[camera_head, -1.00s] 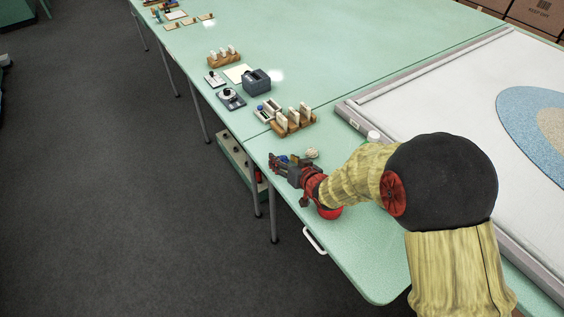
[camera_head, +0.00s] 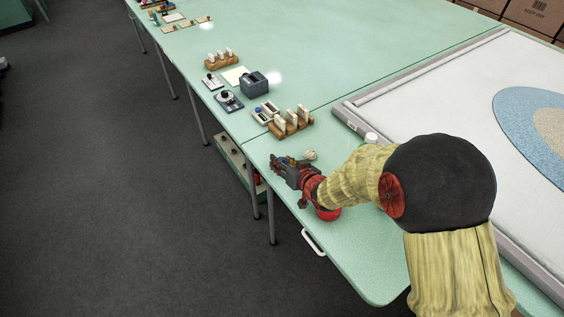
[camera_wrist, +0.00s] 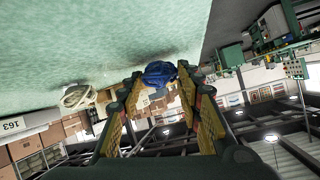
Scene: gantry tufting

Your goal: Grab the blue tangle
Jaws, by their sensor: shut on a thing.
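The blue tangle (camera_wrist: 158,73) is a small dark-blue clump between my fingertips, against the pale green table in the wrist view. My gripper (camera_wrist: 160,82) is shut on it, with a finger on either side. In the head view my gripper (camera_head: 280,163) is low over the near part of the table, close to its left edge. Only a trace of blue shows among the fingers there. I cannot tell whether the tangle still touches the table.
A cream tangle (camera_head: 310,155) lies beside my gripper; it also shows in the wrist view (camera_wrist: 77,97). A framed white cloth (camera_head: 440,95) lies right.

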